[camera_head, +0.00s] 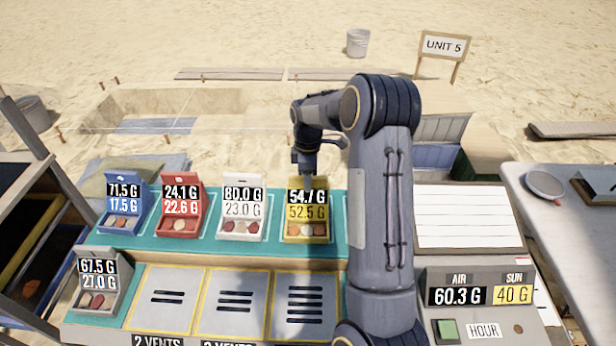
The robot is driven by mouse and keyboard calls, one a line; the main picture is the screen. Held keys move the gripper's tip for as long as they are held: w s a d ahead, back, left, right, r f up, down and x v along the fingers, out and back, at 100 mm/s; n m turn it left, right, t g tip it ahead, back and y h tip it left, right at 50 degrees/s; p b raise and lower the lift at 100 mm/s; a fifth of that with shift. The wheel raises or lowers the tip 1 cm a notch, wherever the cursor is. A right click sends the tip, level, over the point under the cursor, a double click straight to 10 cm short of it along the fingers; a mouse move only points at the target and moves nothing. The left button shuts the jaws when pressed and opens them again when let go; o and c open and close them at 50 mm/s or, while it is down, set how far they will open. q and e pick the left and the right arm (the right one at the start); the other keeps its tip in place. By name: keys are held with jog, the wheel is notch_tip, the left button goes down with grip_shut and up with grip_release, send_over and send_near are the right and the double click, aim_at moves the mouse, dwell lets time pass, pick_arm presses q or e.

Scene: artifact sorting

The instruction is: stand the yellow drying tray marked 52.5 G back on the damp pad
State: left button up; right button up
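The yellow drying tray (306,230) stands upright at the right end of the row on the teal pad (274,251). Its sign reads 54.7 G above and 52.5 G below, and it holds several reddish and pale pieces. My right gripper (304,172) points down at the top edge of this tray's sign. Its fingers are small and partly hidden, so I cannot tell whether they grip the tray. The teal pad seems to be the damp pad, though no label shows. My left gripper is not in view.
Blue (123,222), red (181,222) and white (240,229) trays stand left of the yellow one. A grey tray (94,298) stands front left, beside bare vent plates (235,308). My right arm hides the pad's right end. An AIR and SUN panel (479,280) is at right.

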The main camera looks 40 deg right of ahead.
notch_tip(320, 180, up, 12)
jog(key=b, duration=0.1)
jog(key=s+a+r+m+t+y, duration=0.25)
jog(key=s+a+r+m, duration=0.35)
jog(key=s+a, duration=0.5)
jog(key=s+a+f+m+t, duration=0.1)
jog(key=s+a+f+m, duration=0.1)
jog(key=s+a, duration=0.3)
jog(key=s+a+f+m+t, duration=0.2)
jog(key=s+a, duration=0.3)
jog(key=s, duration=0.5)
jog(key=shift+s+a+f+m+y, duration=0.15)
jog(key=shift+f+m+y, duration=0.25)
jog(key=shift+m, duration=0.5)
jog(key=shift+t, duration=0.25)
